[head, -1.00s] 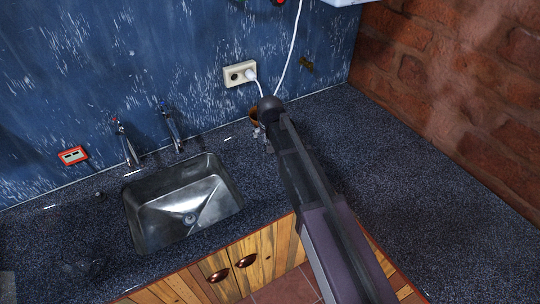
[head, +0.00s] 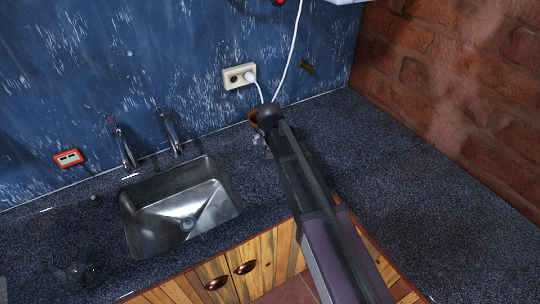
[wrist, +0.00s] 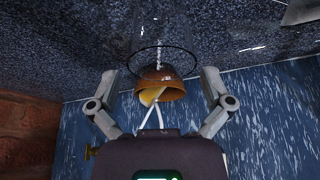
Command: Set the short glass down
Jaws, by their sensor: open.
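A clear glass (wrist: 164,35) shows in the wrist view, beyond and between my fingertips, with a dark ring of a rim facing me. I see a gap on both sides of it, with no finger contact visible. My gripper (wrist: 159,78) is open, its two fingers spread wide. In the head view my gripper (head: 260,139) is low over the counter near the back wall, mostly hidden by my own arm. The glass cannot be made out clearly there.
A brown bowl-like object (wrist: 166,84) is near the glass; it also shows beside my arm in the head view (head: 253,116). The counter (head: 430,180) is clear at right. A sink (head: 180,210) lies left. A white cable (head: 289,50) hangs from above to the socket (head: 239,76).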

